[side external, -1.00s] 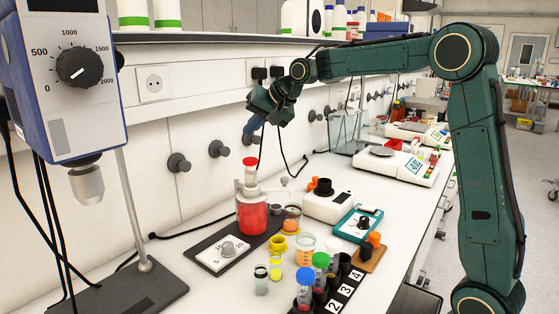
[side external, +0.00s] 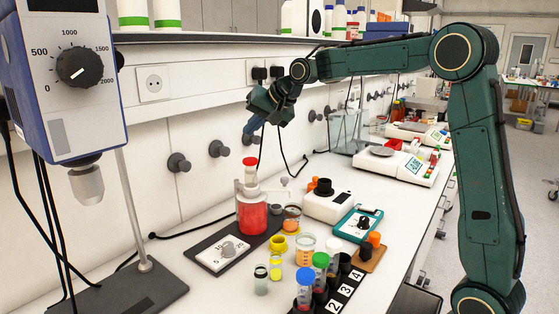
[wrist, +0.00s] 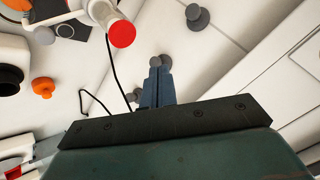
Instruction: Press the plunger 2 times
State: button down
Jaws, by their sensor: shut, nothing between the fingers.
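The plunger (side external: 249,161) is a red cap on a white dispenser head, on top of a bottle of red liquid (side external: 252,215). The bottle stands upright on a dark base plate with a dial. In the wrist view the red plunger top (wrist: 122,34) is at the upper left of my fingers. My gripper (side external: 249,131) is above the plunger in the side view, apart from it. Its blue fingers (wrist: 160,64) are together and empty in the wrist view.
Several vials and coloured-cap tubes (side external: 305,280) stand in front of the bottle. A white device (side external: 328,205) and a teal device (side external: 358,225) sit to its right. A stirrer stand (side external: 125,290) is at the left. The wall with round knobs (side external: 219,149) is behind.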

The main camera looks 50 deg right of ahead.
aim_at(253, 160)
dwell(0.3)
notch_tip(253, 160, up, 4)
jog(key=shift+f, duration=0.1)
dwell(0.4)
jog(key=shift+f, duration=4.4)
